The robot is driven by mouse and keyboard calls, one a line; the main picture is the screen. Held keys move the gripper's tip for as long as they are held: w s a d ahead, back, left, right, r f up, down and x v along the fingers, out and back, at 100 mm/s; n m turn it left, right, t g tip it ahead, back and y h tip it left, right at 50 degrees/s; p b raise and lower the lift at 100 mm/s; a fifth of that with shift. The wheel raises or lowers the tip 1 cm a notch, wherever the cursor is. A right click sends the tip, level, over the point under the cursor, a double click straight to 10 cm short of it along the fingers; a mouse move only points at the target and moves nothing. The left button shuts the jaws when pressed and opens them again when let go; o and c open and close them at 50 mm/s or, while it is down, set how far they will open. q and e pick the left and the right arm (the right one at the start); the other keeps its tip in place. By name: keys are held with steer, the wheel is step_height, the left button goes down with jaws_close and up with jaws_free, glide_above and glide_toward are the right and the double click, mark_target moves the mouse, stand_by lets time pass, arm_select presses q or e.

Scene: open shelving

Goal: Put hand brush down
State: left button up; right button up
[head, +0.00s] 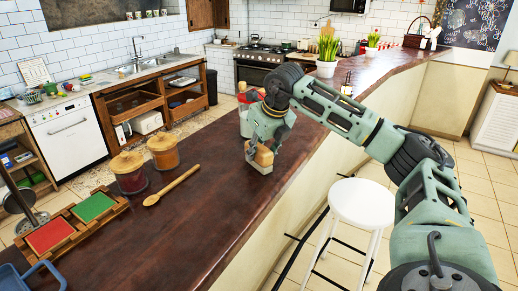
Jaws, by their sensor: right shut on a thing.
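The hand brush (260,161) is a small block with a tan wooden top and a paler lower part. It is at the right edge of the dark wooden counter (215,205). My right gripper (258,146) is shut on the brush from above, and its fingers hide part of the top. The brush is at or just above the counter surface; I cannot tell whether it touches. My left gripper does not show in the head view.
On the counter are a wooden spoon (171,186), two lidded jars (128,172) (163,151), and a tray with red (50,235) and green (94,206) panels. A glass container (245,122) stands behind my gripper. A white stool (361,203) is right of the counter. The counter's near middle is clear.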

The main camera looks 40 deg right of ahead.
steer(key=shift+f, duration=0.2)
steer(key=o, duration=0.8)
steer(key=shift+r, duration=0.1)
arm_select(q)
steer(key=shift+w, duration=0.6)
arm_select(e)
steer(key=o, duration=0.3)
steer(key=shift+r, duration=0.3)
steer(key=shift+s+r, duration=0.1)
steer(key=shift+r, duration=0.15)
steer(key=b+v, duration=0.2)
steer(key=v, duration=0.7)
steer(key=shift+s+a+r, duration=0.15)
steer(key=shift+r, duration=0.2)
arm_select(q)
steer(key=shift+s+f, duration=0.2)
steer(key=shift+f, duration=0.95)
arm_select(e)
steer(key=shift+s+r, duration=0.3)
steer(key=shift+r, duration=0.35)
